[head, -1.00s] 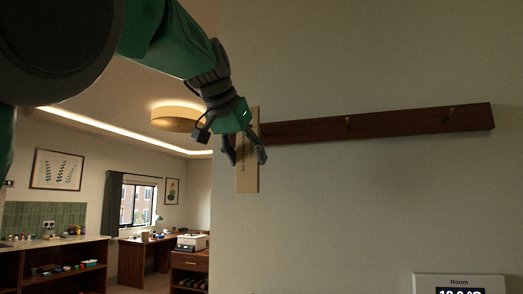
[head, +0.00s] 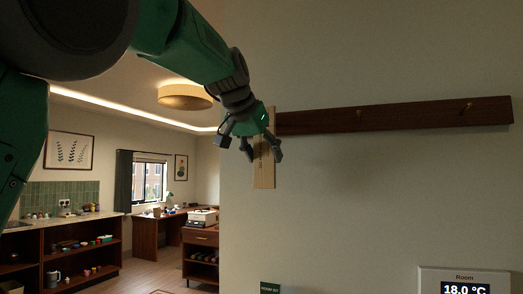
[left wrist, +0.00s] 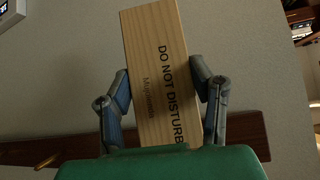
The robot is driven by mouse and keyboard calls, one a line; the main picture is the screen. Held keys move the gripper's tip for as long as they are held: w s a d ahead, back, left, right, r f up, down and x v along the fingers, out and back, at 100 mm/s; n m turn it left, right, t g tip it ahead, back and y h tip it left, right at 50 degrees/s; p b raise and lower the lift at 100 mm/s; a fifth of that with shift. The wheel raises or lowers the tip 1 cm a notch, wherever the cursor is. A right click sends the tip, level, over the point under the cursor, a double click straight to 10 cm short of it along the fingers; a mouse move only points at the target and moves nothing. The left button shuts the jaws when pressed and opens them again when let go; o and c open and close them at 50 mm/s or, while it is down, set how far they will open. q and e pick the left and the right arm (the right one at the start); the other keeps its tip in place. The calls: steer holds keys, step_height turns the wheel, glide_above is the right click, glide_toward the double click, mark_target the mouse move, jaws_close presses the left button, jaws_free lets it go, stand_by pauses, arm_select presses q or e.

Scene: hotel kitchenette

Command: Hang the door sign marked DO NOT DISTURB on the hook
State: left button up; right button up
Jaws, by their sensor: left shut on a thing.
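The door sign (head: 264,170) is a light wooden slab. In the left wrist view the sign (left wrist: 160,60) reads DO NOT DISTURB, with smaller text beside it. My left gripper (head: 262,152) is shut on the sign, one finger on each long side, and holds it upright near the left end of the dark wooden rail. The hook rail (head: 420,115) runs along the wall. One hook (head: 359,114) shows mid-rail and another hook (head: 466,107) near its right end. In the left wrist view a hook (left wrist: 46,161) shows at lower left. My right gripper is not in view.
A room thermostat (head: 465,278) reading 18.0 °C is on the wall at lower right. A small dark green sign (head: 270,288) shows at the bottom edge. The wall below the rail is otherwise clear. Shelves (head: 75,262) and a desk stand far left.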

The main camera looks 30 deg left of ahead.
arm_select(q)
steer(key=shift+w+p, duration=0.4)
steer(key=shift+w, duration=0.7)
steer(key=shift+w+a+f+p, duration=0.3)
steer(key=shift+w+a+f, duration=0.05)
steer(key=shift+w, duration=0.15)
steer(key=o, duration=1.2)
